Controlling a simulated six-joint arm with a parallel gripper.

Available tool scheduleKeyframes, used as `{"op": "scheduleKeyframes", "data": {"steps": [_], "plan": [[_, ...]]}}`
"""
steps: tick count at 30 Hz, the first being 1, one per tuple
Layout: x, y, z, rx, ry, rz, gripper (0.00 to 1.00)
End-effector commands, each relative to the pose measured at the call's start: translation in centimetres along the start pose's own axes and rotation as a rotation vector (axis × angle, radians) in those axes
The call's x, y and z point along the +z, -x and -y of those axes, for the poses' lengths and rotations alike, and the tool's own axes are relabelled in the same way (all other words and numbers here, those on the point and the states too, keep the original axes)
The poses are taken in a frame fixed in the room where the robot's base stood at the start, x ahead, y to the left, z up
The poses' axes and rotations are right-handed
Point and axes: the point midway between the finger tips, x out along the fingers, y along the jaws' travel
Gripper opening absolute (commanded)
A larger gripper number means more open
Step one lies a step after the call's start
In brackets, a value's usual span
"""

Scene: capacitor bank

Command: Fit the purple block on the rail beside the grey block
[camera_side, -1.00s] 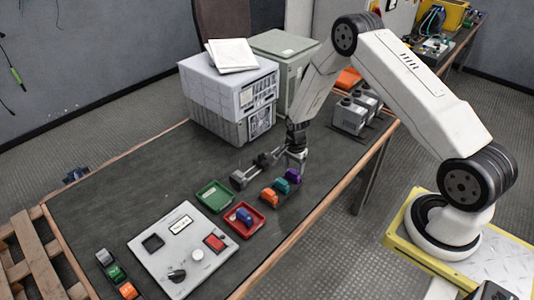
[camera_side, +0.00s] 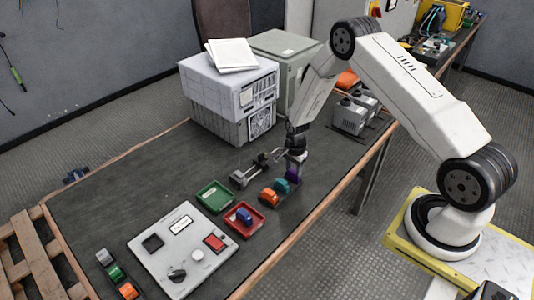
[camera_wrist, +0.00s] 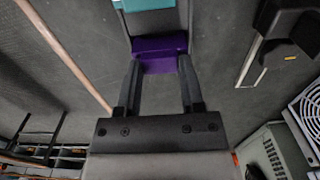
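The purple block (camera_wrist: 160,46) sits at the near end of a short row in the wrist view; it also shows under my gripper in the side view (camera_side: 292,175). My gripper (camera_wrist: 160,68) is down at this block, with its two fingers apart at either side of its near part. I cannot tell whether they touch it. The grey block (camera_side: 104,257) is at the upper end of a row at the table's lower left, with a green block (camera_side: 116,273) and an orange block (camera_side: 128,291) after it. The rail under them is mostly hidden.
A teal block (camera_side: 280,186) and an orange block (camera_side: 268,197) stand close beside the purple one. A red tray (camera_side: 256,229) with a blue block, a green tray (camera_side: 225,205) and a control panel (camera_side: 150,265) lie between the two rows.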

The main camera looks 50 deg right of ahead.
Motion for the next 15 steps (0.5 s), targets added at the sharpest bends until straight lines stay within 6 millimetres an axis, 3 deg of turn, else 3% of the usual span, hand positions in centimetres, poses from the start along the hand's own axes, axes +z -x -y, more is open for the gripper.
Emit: {"op": "scheduleKeyframes", "data": {"steps": [2, 15], "plan": [[0.00, 0.01, 0.00, 0.000, 0.000, 0.000, 0.00], [-0.02, 0.32, 0.04, -0.001, 0.000, 0.000, 0.00]]}}
